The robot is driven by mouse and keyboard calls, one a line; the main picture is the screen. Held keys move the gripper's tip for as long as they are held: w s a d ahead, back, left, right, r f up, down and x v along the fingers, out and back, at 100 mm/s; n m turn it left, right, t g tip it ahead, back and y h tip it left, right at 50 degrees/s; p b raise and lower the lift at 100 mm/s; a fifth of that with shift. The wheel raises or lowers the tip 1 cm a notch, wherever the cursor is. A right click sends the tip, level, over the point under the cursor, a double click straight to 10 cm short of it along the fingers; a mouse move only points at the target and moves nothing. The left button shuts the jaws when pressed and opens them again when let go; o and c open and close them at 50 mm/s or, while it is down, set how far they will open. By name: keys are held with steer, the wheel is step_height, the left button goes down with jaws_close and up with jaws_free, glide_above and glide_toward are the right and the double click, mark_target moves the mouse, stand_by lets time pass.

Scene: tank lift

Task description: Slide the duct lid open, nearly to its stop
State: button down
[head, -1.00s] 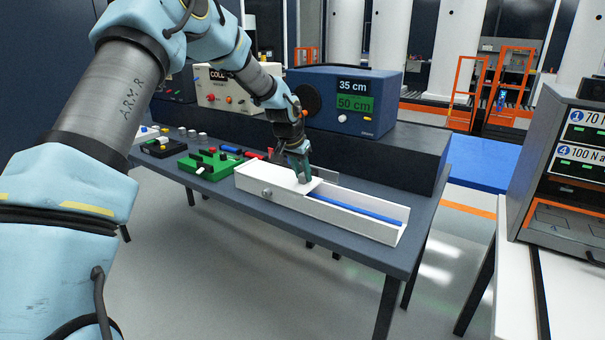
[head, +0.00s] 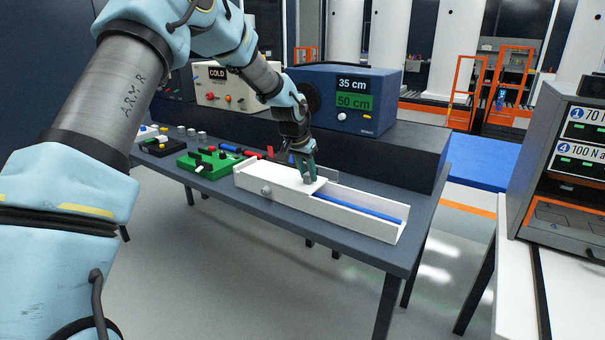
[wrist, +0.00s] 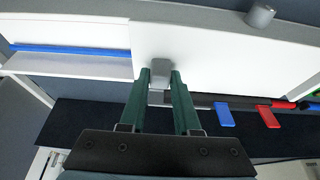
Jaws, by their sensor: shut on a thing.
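The long white duct (head: 345,222) lies along the front of the bench. Its white lid (head: 280,179) covers the left part, and the right part is open with a blue strip (head: 365,212) showing inside. In the wrist view the lid (wrist: 220,50) is on the right and the blue strip (wrist: 70,50) on the left. My gripper (head: 308,181) is down at the lid's right end. In the wrist view its green fingers (wrist: 161,78) are shut on the grey lid handle (wrist: 160,70). The fingers partly hide the handle.
A green block with buttons (head: 208,162) stands left of the duct, with red and blue pieces beside it. A blue box with displays (head: 343,100) stands behind on a dark ledge (head: 385,157). The bench right of the duct is nearly bare.

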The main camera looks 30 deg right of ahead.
steer(key=s+d+b, duration=0.2)
steer(key=s+d, duration=0.1)
steer(key=s, duration=0.4)
steer(key=s+d+b, duration=0.2)
steer(key=s+d, duration=0.2)
steer(key=s, duration=0.2)
steer(key=s+d+b, duration=0.2)
steer(key=s+d, duration=0.2)
steer(key=s, duration=0.3)
steer(key=shift+s+d, duration=0.2)
steer(key=shift+s, duration=0.1)
steer(key=c, duration=0.6)
jaws_free()
steer(key=shift+r, duration=0.1)
steer(key=b+v, duration=0.2)
steer(key=v, duration=0.8)
steer(key=shift+a+r+b, duration=0.1)
steer(key=shift+r+b, duration=0.2)
